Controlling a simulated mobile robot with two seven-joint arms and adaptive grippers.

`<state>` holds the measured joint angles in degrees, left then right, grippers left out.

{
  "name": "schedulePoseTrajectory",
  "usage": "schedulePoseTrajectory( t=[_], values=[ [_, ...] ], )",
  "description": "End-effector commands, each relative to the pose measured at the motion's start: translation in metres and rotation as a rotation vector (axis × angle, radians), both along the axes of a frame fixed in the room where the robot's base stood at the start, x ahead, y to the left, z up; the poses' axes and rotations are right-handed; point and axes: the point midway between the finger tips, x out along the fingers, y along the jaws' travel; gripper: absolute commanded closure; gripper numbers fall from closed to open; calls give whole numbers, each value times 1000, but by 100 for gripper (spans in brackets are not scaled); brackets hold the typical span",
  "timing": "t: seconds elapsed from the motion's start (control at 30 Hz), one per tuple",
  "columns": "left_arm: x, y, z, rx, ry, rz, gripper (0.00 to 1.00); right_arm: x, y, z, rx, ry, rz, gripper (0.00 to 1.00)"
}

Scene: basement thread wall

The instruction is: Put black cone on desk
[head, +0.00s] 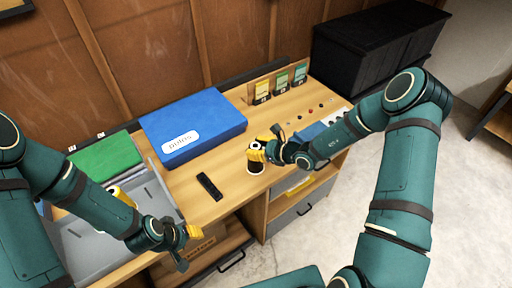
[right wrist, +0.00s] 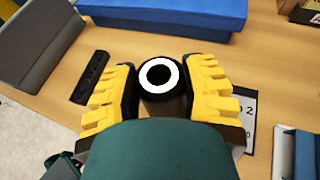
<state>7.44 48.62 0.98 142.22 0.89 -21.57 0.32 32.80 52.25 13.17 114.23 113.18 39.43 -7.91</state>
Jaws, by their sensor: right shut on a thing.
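The black cone (right wrist: 158,92), with a white ring around its dark top opening, sits between the yellow fingers of my right gripper (right wrist: 159,72) in the right wrist view. In the head view, the cone (head: 256,167) shows dark with a white band below the right gripper (head: 261,151), over the front part of the wooden desk (head: 225,185). The right gripper is shut on it. I cannot tell whether its base touches the desk. My left gripper (head: 190,236) is low at the desk's front left; its opening is hard to make out.
A blue box (head: 195,125) lies at the back of the desk, with a black remote-like bar (head: 209,186) in front. A grey tray (head: 80,235) and green box (head: 105,162) are at left. Small colored cards (head: 281,83) stand at the back right.

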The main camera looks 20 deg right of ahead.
Motion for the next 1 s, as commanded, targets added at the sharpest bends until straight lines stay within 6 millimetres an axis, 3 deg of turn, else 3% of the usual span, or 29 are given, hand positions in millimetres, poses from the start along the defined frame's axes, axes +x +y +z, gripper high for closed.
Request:
schedulePoseTrajectory(
  t=[0.3, 0.33, 0.37, 0.4, 0.8, 1.0],
  values=[
    [0, 0, -4, 0, 1, 0, 53, 1, 0, -2, 1, -2, 0, 99],
    [0, 0, -3, 0, 1, 0, 53, 0, 0, -2, 0, -1, 0, 42],
    [0, 0, -2, 0, 1, 0, 53, 0, 0, -1, 0, -1, 0, 32],
    [0, 0, -2, 0, 1, 0, 53, 0, 0, -1, 0, -1, 0, 28],
    [0, 0, 2, 0, 0, 0, 53, -1, -1, 4, 0, -2, -1, 28],
    [0, 0, 3, -1, 0, 0, 53, -23, -23, 16, -1, -1, -4, 28]
  ],
)
